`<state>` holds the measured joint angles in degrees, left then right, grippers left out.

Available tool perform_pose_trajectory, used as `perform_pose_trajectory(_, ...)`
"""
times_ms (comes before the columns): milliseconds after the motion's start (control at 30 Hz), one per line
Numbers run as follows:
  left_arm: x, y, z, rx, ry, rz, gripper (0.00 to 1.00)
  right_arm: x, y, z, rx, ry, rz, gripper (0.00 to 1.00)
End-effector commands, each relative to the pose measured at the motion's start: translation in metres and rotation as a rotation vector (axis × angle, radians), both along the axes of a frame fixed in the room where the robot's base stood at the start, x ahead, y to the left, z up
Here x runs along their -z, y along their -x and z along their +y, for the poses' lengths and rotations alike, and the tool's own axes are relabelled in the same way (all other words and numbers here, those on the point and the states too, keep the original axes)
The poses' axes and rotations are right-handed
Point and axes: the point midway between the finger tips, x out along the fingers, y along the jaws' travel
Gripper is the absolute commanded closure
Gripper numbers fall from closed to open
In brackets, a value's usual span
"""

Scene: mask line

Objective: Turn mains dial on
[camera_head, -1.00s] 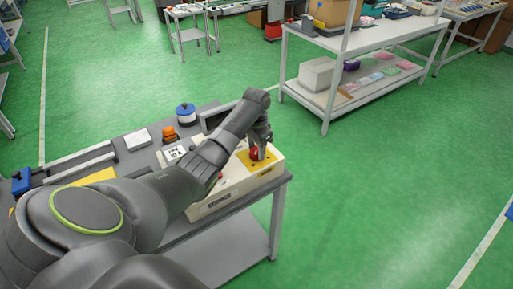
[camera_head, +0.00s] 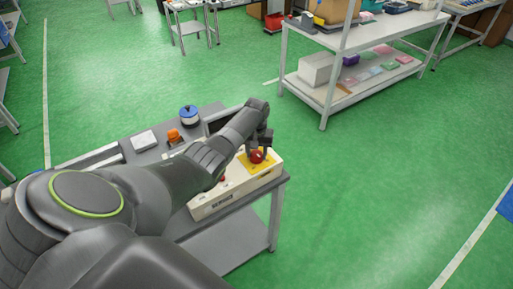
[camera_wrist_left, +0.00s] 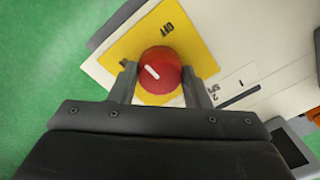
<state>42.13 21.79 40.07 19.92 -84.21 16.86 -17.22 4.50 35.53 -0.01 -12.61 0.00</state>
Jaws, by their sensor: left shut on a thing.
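The mains dial is a red round knob (camera_wrist_left: 160,72) with a white pointer mark, set on a yellow plate (camera_wrist_left: 118,48) marked OFF. In the left wrist view the pointer slants toward the upper left. The knob also shows in the head view (camera_head: 257,157), on top of a cream control box (camera_head: 232,193). My left gripper (camera_wrist_left: 160,84) has one finger on each side of the knob and is shut on it. In the head view my left gripper (camera_head: 258,146) reaches down over the knob. My right gripper is in neither view.
The box stands at the right end of a grey bench (camera_head: 215,225). A blue-topped round object (camera_head: 189,117), an orange part (camera_head: 174,137) and a white block (camera_head: 144,140) sit behind my arm. A white shelf table (camera_head: 372,55) stands beyond, with open green floor between.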

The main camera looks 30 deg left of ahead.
Motion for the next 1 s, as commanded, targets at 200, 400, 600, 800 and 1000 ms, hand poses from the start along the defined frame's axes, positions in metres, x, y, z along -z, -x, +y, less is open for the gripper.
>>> perform_pose_trajectory(200,-0.004,-0.001,0.000,-0.204,-0.001,-0.002,0.80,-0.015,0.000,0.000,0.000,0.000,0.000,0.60)
perform_pose_trajectory(400,-0.003,-0.001,0.000,-0.389,-0.001,-0.003,0.80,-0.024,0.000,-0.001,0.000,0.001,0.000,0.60)
perform_pose_trajectory(600,-0.003,-0.001,0.000,-0.550,-0.001,-0.003,0.80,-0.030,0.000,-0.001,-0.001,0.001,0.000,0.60)
perform_pose_trajectory(800,-0.002,-0.001,0.000,-0.669,-0.002,-0.004,0.80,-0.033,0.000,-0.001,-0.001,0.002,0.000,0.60)
perform_pose_trajectory(1000,-0.002,-0.002,0.001,-0.739,-0.001,-0.005,0.80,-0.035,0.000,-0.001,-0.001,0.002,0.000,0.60)
